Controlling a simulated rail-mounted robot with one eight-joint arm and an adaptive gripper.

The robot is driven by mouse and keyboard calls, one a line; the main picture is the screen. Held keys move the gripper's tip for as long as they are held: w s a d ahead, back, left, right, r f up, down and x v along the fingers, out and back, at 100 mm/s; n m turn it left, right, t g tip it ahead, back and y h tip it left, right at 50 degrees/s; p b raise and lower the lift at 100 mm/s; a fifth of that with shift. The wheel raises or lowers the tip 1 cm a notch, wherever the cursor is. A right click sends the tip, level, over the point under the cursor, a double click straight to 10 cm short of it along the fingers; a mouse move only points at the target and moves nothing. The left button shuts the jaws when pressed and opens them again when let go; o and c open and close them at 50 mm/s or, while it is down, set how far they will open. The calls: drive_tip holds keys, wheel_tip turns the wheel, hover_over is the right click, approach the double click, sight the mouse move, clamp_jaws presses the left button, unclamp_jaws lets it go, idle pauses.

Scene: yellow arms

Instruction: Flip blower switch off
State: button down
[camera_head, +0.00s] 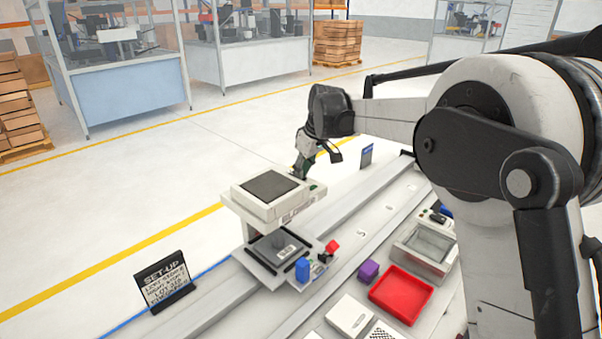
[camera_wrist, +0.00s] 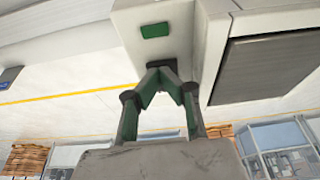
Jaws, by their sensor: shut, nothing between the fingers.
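A white box-shaped machine (camera_head: 272,193) with a dark square top stands over a grey plate on the bench. A small green patch (camera_head: 313,187) is on its side near its right corner. The patch is larger in the wrist view (camera_wrist: 155,30), on the white housing (camera_wrist: 183,12). My gripper (camera_head: 297,174) is at the machine's far right corner, pointing down. In the wrist view my gripper's fingertips (camera_wrist: 161,66) meet at the housing, just below the green patch, with nothing held. Contact with the housing cannot be told. No lever or rocker is clearly recognisable as the blower switch.
A blue object (camera_head: 302,269) and a red-topped piece (camera_head: 331,247) stand in front of the machine. A red tray (camera_head: 401,295), a purple block (camera_head: 368,271) and a grey device (camera_head: 424,250) lie to the right. A black set-up sign (camera_head: 165,282) stands at left.

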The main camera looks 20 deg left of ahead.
drive_tip(key=shift+p, duration=0.3)
drive_tip(key=shift+w+a+r, duration=0.25)
drive_tip(key=shift+w+a, duration=0.1)
drive_tip(key=shift+a, duration=0.35)
drive_tip(key=shift+r, duration=0.1)
drive_tip(key=shift+d+r+p, duration=0.1)
drive_tip(key=shift+r+p, duration=0.15)
drive_tip(key=shift+p, duration=0.15)
drive_tip(key=v, duration=0.1)
drive_tip(key=p+v, duration=0.1)
drive_tip(key=v, duration=0.2)
drive_tip(key=shift+w+a+r+p, duration=0.1)
drive_tip(key=shift+a+r+p, duration=0.1)
drive_tip(key=shift+a+p, duration=0.1)
drive_tip(key=d+b+v, duration=0.1)
drive_tip(key=v, duration=0.8)
drive_tip(key=shift+s+d+f, duration=0.2)
drive_tip(key=shift+s+f, duration=0.05)
drive_tip(key=shift+s, duration=0.1)
